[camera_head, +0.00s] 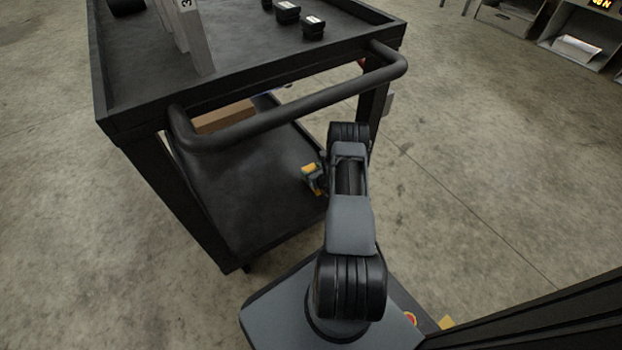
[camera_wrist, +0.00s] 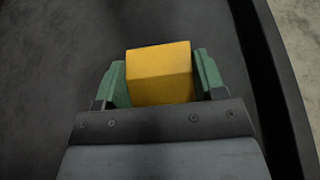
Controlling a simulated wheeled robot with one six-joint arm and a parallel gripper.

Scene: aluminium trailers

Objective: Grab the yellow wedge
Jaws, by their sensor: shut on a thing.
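The yellow wedge (camera_wrist: 159,74) sits between the two green fingers of my gripper (camera_wrist: 160,80) in the wrist view, with a finger against each side. The gripper is shut on it. In the head view, a small part of the yellow wedge (camera_head: 309,168) shows at my gripper (camera_head: 313,178), over the cart's dark lower shelf (camera_head: 245,190). My arm hides part of the gripper there. I cannot tell whether the wedge touches the shelf.
The black cart's upper tray (camera_head: 250,72) and its handle (camera_head: 290,104) are above and beyond the gripper. A cardboard box (camera_head: 224,118) lies at the back of the lower shelf. The shelf's raised edge (camera_wrist: 270,80) runs right of the gripper. Small black blocks (camera_head: 313,27) stand on the upper tray.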

